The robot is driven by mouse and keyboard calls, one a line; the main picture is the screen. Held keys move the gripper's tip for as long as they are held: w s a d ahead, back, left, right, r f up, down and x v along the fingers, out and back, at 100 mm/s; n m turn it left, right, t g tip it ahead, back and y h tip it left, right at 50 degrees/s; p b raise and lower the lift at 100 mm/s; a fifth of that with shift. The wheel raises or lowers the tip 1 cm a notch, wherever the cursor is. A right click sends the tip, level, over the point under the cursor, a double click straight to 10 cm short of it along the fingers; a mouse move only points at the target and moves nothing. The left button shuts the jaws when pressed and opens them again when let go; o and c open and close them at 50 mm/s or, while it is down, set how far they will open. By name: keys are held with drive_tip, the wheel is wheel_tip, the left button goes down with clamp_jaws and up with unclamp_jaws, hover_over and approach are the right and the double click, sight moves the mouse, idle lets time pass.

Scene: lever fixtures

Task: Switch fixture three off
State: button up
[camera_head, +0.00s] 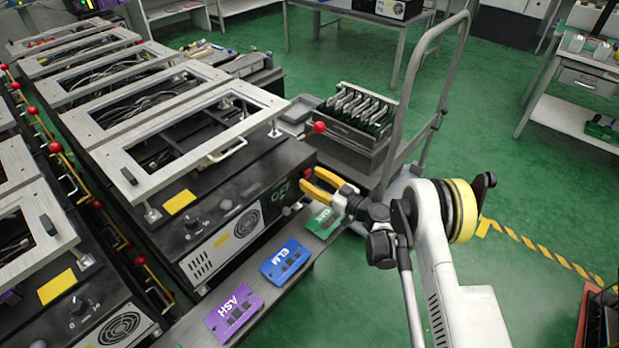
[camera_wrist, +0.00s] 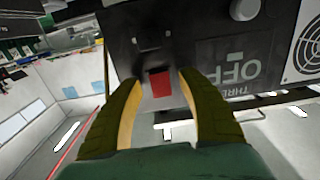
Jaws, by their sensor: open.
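Fixture three (camera_head: 262,172) is a black box whose end face reads OFF; in the wrist view its dark face (camera_wrist: 205,40) shows OFF and a partly cut-off "THRE". A small red block (camera_wrist: 160,84) on a dark mount shows between my fingertips, with no clear contact. My gripper (camera_head: 310,181) has yellow fingers, open, at the box's right end beside the OFF marking; in the wrist view the fingers (camera_wrist: 158,92) flank the red block. A red ball knob (camera_head: 319,127) stands above the box's right corner; whether it belongs to the same lever as the block I cannot tell.
A pale frame (camera_head: 190,140) with handles stands on top of the box. Cards marked ASH (camera_head: 233,313), ELM (camera_head: 286,261) and OAK (camera_head: 323,220) lie along the front ledge. A grey trolley (camera_head: 400,150) with a crate stands close behind my gripper. Green floor is open at the right.

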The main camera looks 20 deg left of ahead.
drive_tip(key=v, duration=0.6)
drive_tip(key=shift+s+d, duration=0.15)
drive_tip(key=shift+d, duration=0.15)
wheel_tip(320, 180, up, 7)
drive_tip(key=w+d+m+h, duration=0.1)
drive_tip(key=w+d+h, duration=0.1)
drive_tip(key=s+d+r+m+h, duration=0.3)
drive_tip(key=d+r, duration=0.3)
drive_tip(key=r, duration=0.2)
drive_tip(key=s+d+r+m+h, duration=0.2)
drive_tip(key=s+d+r+h, duration=0.1)
drive_tip(key=d+r, duration=0.4)
drive_tip(key=s+d+r+m+h, duration=0.2)
drive_tip(key=s+d+m+h, duration=0.1)
drive_tip(key=s+d, duration=0.7)
drive_tip(key=s+d+r+m+h, duration=0.2)
drive_tip(key=s+d+m+h, duration=0.2)
drive_tip(key=s+d, duration=0.6)
drive_tip(key=s+h, duration=0.1)
drive_tip(key=s, duration=0.5)
drive_tip(key=shift+s+d+m+h, duration=0.2)
drive_tip(key=shift+d+m+h, duration=0.05)
drive_tip(key=shift+m+h, duration=0.05)
